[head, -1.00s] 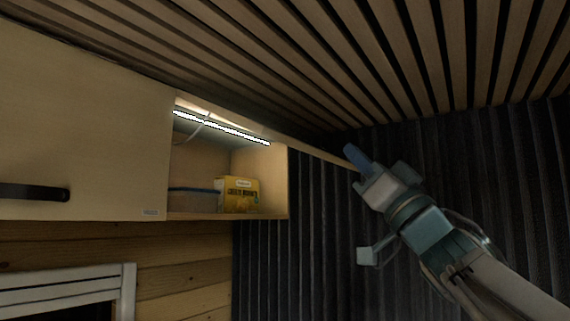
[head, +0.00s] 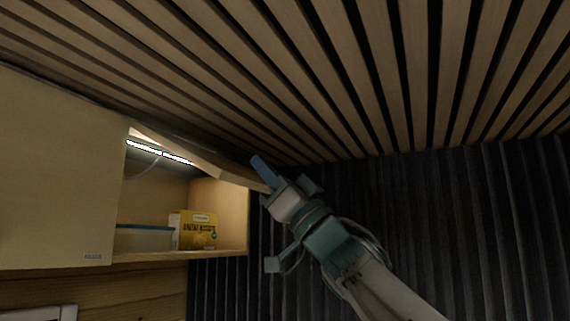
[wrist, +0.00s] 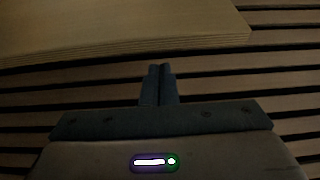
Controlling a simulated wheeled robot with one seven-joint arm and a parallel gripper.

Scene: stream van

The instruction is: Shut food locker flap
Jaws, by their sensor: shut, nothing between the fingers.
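The food locker (head: 219,213) is an open wooden wall cupboard at the left of the head view. Its flap (head: 237,174) is raised, hinged along the top, and sticks out toward my gripper. My gripper (head: 262,168) is shut and empty at the flap's outer end; I cannot tell whether it touches. In the wrist view the flap (wrist: 120,28) is a pale board across the top left, and my shut fingers (wrist: 159,84) point toward its edge. The flap's far side is hidden.
Inside the locker are a yellow box (head: 193,231) and a blue-lidded container (head: 145,238), under a lit strip (head: 158,152). A closed cupboard door (head: 60,165) is to the left. The slatted ceiling (head: 330,80) is close above my gripper. Dark ribbed wall (head: 460,230) fills the right.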

